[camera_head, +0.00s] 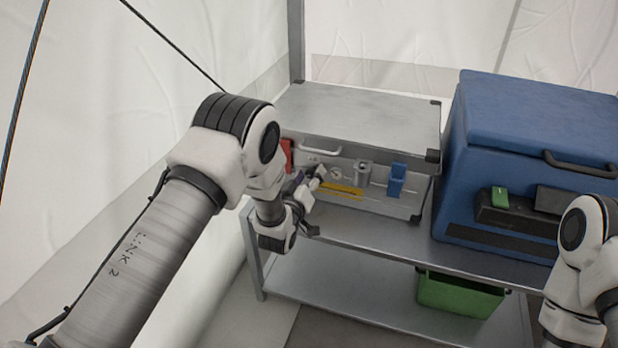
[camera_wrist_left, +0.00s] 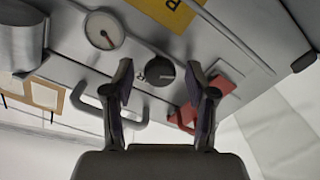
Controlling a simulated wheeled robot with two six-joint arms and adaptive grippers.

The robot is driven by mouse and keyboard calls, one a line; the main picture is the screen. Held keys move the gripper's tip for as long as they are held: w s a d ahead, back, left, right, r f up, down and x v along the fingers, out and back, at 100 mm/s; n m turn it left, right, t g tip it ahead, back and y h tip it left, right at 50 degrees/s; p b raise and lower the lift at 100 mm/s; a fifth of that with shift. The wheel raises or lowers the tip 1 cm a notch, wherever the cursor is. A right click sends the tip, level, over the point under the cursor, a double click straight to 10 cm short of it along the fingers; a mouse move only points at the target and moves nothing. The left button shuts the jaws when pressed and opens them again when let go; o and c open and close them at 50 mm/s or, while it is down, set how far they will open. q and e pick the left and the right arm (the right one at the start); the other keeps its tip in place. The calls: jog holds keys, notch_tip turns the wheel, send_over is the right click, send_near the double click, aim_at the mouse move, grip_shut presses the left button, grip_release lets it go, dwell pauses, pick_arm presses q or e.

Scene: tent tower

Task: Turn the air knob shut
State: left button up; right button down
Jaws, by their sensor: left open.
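The air knob (camera_wrist_left: 160,70) is a round black knob on the front of a grey metal case (camera_head: 360,105). In the left wrist view it shows between and beyond the two fingertips of my left gripper (camera_wrist_left: 166,84). The fingers are open and stand on either side of it in the picture; I cannot tell whether they touch it. In the head view my left gripper (camera_head: 309,180) is at the left part of the case front, and I cannot make out the knob there. My right gripper is outside the frames; only part of my right arm shows.
A round gauge (camera_wrist_left: 103,30), a yellow label (camera_wrist_left: 170,12) and a red part (camera_wrist_left: 208,97) are near the knob. A blue part (camera_head: 396,180) sits farther right. A blue cooler (camera_head: 530,110) shares the metal table; a green bin (camera_head: 458,296) is below.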

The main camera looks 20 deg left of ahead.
pick_arm(q)
jog(key=shift+c, duration=0.4)
grip_shut()
